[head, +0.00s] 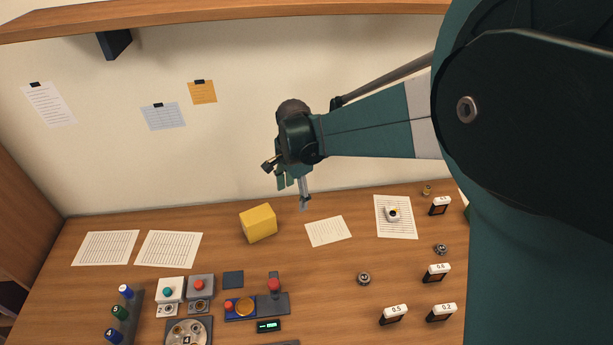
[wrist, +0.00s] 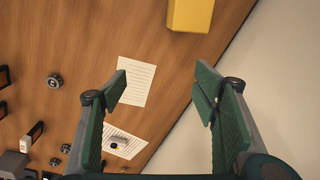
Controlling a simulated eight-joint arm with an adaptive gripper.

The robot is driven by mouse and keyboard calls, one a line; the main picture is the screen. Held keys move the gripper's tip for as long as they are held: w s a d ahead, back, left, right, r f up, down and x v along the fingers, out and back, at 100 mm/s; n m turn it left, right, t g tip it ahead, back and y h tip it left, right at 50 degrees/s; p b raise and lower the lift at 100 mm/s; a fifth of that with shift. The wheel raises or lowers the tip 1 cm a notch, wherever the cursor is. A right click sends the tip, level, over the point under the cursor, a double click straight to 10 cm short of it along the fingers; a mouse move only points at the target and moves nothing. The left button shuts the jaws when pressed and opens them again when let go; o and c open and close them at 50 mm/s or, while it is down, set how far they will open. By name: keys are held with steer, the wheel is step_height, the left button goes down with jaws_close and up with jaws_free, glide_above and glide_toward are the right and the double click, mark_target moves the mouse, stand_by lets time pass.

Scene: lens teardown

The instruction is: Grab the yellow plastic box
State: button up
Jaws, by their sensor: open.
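The yellow plastic box (head: 258,223) stands on the wooden table near the wall in the head view. It also shows at the top edge of the wrist view (wrist: 190,14), partly cut off. My gripper (head: 292,190) is above the table, to the right of the box and higher than it. In the wrist view my gripper (wrist: 160,82) has its two green-padded fingers wide apart, with nothing between them. The box lies beyond the fingertips and is not touched.
A paper sheet (head: 328,231) lies right of the box, and two sheets (head: 168,249) lie left. Switches, a joystick (head: 273,287) and colored cylinders (head: 120,312) stand in front. Small labeled holders (head: 393,315) stand at right. A shelf (head: 220,18) runs above. Bare table surrounds the box.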

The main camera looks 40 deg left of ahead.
mark_target(257, 213)
steer(key=shift+m+g+h, duration=0.3)
steer(key=shift+h, duration=0.1)
steer(key=s+a+f, duration=0.2)
steer(key=a, duration=0.1)
steer(key=s+a+f, duration=0.3)
steer(key=a, duration=0.1)
steer(key=s+a+f, duration=0.3)
steer(key=shift+a+f, duration=0.2)
steer(key=shift+a, duration=0.05)
steer(key=shift+f, duration=0.1)
steer(key=shift+f, duration=1.2)
steer(key=shift+f, duration=0.1)
steer(key=shift+d+f+b, duration=0.2)
steer(key=shift+f+b, duration=0.15)
steer(key=shift+f, duration=2.15)
steer(key=c, duration=1.1)
